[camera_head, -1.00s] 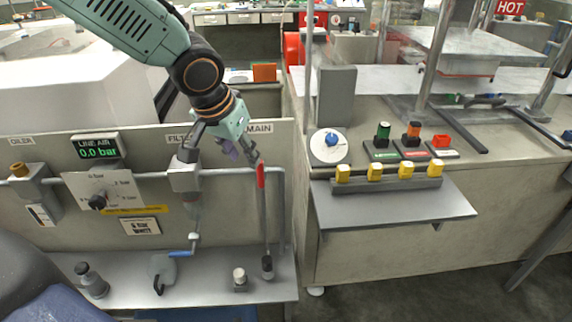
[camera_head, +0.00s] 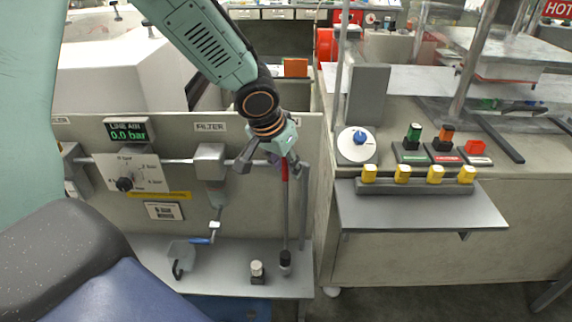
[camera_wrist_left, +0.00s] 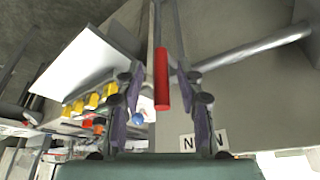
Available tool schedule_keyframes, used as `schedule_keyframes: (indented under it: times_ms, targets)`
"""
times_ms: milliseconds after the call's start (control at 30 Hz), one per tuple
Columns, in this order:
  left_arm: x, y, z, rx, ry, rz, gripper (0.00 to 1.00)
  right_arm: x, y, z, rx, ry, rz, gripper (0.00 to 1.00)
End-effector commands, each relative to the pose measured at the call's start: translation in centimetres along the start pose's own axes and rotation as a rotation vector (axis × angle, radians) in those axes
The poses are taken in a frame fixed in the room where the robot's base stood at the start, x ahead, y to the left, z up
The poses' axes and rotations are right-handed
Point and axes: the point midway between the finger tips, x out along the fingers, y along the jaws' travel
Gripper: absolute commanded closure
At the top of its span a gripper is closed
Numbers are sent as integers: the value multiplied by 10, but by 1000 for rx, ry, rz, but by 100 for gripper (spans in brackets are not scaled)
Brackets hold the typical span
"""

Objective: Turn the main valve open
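The main valve's red lever handle (camera_head: 285,170) stands upright at the right end of the pipe on the beige panel. My left gripper (camera_head: 272,166) is at the handle's upper end, its fingers spread. In the left wrist view the red handle (camera_wrist_left: 161,80) lies between the two open fingers (camera_wrist_left: 159,72), with a gap visible on each side. The MAIN label is mostly hidden behind the gripper; part of a label (camera_wrist_left: 203,141) shows in the wrist view. The line air display (camera_head: 129,130) reads 0.0 bar. My right gripper is not in view.
The filter (camera_head: 210,162) and its blue-handled drain (camera_head: 203,240) are left of the handle. A pressure dial (camera_head: 125,184) sits further left. A shelf (camera_head: 225,280) below carries small items. A bench with buttons and yellow blocks (camera_head: 403,173) is to the right.

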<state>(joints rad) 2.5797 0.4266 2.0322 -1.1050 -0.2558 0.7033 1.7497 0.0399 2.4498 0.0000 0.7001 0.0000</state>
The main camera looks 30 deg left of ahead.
Motion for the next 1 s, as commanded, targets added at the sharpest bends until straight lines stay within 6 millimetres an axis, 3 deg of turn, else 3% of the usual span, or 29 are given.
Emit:
schedule_keyframes:
  times_ms: [200, 633, 1000]
  targets:
    - [1, 1, -2, 2, 0, 0, 63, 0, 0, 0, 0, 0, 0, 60]
    - [1, 1, -2, 1, 0, 1, 99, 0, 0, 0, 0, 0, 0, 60]
    - [1, 1, -1, 1, -1, 1, 100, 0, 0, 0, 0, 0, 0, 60]
